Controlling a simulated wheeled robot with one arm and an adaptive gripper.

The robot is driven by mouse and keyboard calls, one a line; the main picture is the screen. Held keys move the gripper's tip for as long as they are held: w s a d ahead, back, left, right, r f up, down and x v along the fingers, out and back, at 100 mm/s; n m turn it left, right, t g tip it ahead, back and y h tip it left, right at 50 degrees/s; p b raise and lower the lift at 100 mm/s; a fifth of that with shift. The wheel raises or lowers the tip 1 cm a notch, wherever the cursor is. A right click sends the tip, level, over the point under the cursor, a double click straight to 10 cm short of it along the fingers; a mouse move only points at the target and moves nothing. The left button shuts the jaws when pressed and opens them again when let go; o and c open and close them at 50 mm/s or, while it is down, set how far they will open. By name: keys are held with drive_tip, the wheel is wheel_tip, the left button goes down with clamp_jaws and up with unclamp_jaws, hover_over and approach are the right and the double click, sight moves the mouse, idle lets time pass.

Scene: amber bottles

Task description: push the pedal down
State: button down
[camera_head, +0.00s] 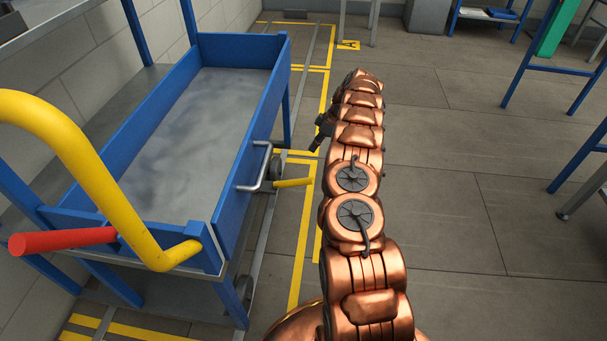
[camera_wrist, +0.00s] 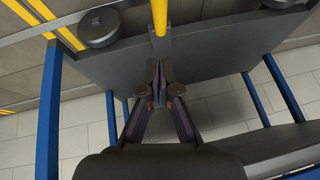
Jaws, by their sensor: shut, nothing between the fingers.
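The pedal, a yellow bar (camera_head: 293,182), sticks out to the right from low on the blue cart, near a wheel. In the wrist view the yellow bar (camera_wrist: 159,18) comes down from the top edge to a dark bracket. My gripper (camera_head: 315,146) hangs at the end of my copper arm, above and beyond the pedal in the head view. Its fingers (camera_wrist: 158,72) are shut and empty in the wrist view. The fingertips appear just short of the bar's lower end there; I cannot tell whether they touch.
A caster wheel (camera_wrist: 98,27) shows in the wrist view. Floor (camera_head: 450,200) to the right is clear.

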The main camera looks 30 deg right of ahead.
drive_tip(key=shift+w+a, duration=0.1)
drive_tip(key=shift+a, duration=0.1)
drive_tip(key=b, duration=0.3)
hover_over(296, 180)
drive_tip(key=d, duration=0.2)
wheel_tip(296, 180, down, 9)
drive_tip(key=shift+f, duration=0.1)
drive_tip(key=shift+s+d+f+b, duration=0.15)
drive_tip(key=shift+s+f, duration=0.1)
drive_tip(key=shift+f, duration=0.3)
drive_tip(key=shift+s+d+f+b, duration=0.15)
drive_tip(key=shift+s+f, duration=0.1)
drive_tip(key=shift+f, duration=0.3)
drive_tip(key=shift+s+f, duration=0.2)
drive_tip(key=shift+f, duration=0.3)
drive_tip(key=shift+f, duration=0.1)
